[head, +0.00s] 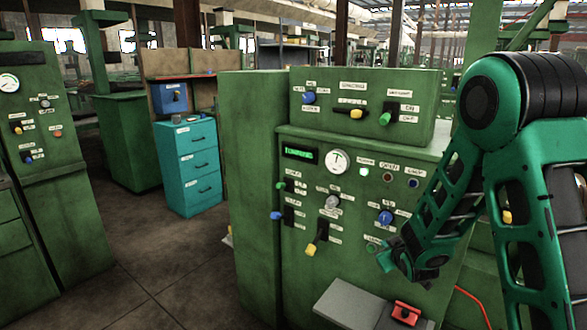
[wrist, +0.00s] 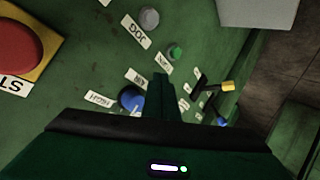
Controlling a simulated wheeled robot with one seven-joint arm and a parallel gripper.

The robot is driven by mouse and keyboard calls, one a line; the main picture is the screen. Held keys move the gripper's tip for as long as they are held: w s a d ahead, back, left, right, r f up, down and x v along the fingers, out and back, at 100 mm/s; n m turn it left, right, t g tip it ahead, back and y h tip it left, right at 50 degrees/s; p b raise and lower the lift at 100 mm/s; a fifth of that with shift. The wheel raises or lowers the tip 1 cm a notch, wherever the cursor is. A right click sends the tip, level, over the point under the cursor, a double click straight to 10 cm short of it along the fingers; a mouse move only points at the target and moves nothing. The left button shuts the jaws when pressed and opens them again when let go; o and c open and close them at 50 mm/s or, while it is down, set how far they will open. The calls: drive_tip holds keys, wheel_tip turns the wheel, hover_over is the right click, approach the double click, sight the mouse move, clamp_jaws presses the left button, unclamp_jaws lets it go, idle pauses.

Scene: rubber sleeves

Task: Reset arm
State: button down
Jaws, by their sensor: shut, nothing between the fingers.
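My arm comes in from the right in the head view and bends down toward the front of a green machine (head: 300,250). My gripper (head: 386,261) is low beside the machine's lower control panel, under a blue knob (head: 385,217). Its fingers are small and partly hidden there. In the wrist view my gripper (wrist: 164,90) shows closed fingers with nothing held between them. They point over the green panel, near a blue knob (wrist: 131,98) and a green button (wrist: 175,53). I cannot tell whether the fingers touch the panel.
A grey shelf (head: 345,303) with a red part (head: 405,312) juts out below my gripper. A lever with a yellow tip (head: 311,249) sticks out to its left. A large red button (wrist: 18,45) shows in the wrist view. Open floor (head: 150,255) lies left of the machine.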

drive_tip(key=s+r+m+g, duration=0.2)
drive_tip(key=s+r, duration=0.2)
drive_tip(key=s, duration=0.5)
drive_tip(key=s+r+m+g, duration=0.1)
drive_tip(key=s+r+g, duration=0.25)
drive_tip(key=s, duration=0.55)
drive_tip(key=s+r+m+g, duration=0.2)
drive_tip(key=s+r, duration=0.3)
drive_tip(key=s, duration=0.4)
drive_tip(key=s+d+f+m+g, duration=0.1)
drive_tip(key=s+d+m+g, duration=0.1)
drive_tip(key=s+d, duration=0.3)
drive_tip(key=s+d+m+g+y, duration=0.1)
drive_tip(key=s+d+m+g, duration=0.2)
drive_tip(key=s, duration=1.1)
drive_tip(key=d+m, duration=0.1)
drive_tip(key=d, duration=0.2)
drive_tip(key=shift+d+f, duration=0.3)
drive_tip(key=shift+f, duration=0.05)
drive_tip(key=shift+w, duration=0.1)
drive_tip(key=shift+w+f, duration=0.25)
drive_tip(key=shift+w, duration=0.35)
